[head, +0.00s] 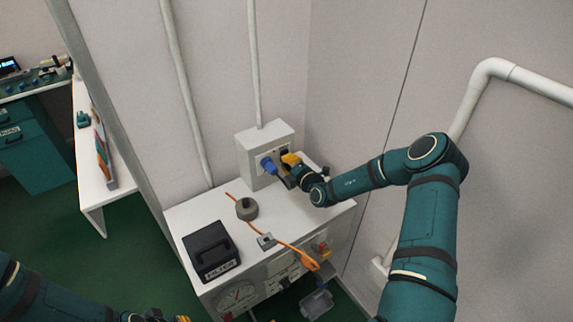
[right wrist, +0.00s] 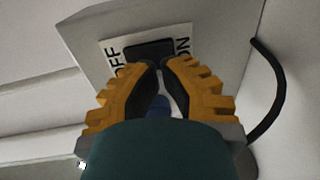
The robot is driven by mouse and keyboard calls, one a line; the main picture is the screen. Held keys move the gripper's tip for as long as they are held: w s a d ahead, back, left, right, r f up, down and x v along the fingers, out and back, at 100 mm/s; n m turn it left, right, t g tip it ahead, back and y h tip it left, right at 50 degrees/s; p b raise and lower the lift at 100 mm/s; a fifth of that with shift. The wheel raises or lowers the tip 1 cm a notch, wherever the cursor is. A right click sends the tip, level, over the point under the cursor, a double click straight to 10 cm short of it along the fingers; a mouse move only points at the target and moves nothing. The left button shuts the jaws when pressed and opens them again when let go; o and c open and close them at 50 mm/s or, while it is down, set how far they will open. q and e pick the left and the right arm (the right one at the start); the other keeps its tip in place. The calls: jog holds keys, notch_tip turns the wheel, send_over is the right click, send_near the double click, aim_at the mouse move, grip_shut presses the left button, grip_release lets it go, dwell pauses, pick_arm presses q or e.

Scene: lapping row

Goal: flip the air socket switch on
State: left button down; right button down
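The air socket is a white box (head: 255,144) standing against the wall at the back of the white cabinet, with a blue plug or connector (head: 268,165) on its front. In the right wrist view its switch (right wrist: 148,49) is a dark rocker on a white label, with OFF at the left and ON at the right. My right gripper (head: 289,160) is at the box's front, right of the blue part. Its yellow-backed fingers (right wrist: 161,66) are closed tip to tip, just below the switch; contact is unclear. My left gripper (head: 168,318) barely shows at the bottom edge.
On the cabinet top (head: 190,212) are a black box (head: 211,250), a round grey-brown knob-like piece (head: 247,208) and an orange cable (head: 288,246) with a grey block (head: 266,241). A dial gauge (head: 236,296) is on the front. A wall stands close at the right.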

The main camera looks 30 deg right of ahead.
jog(key=shift+w, duration=0.35)
pick_arm(q)
jog(key=shift+f, duration=0.1)
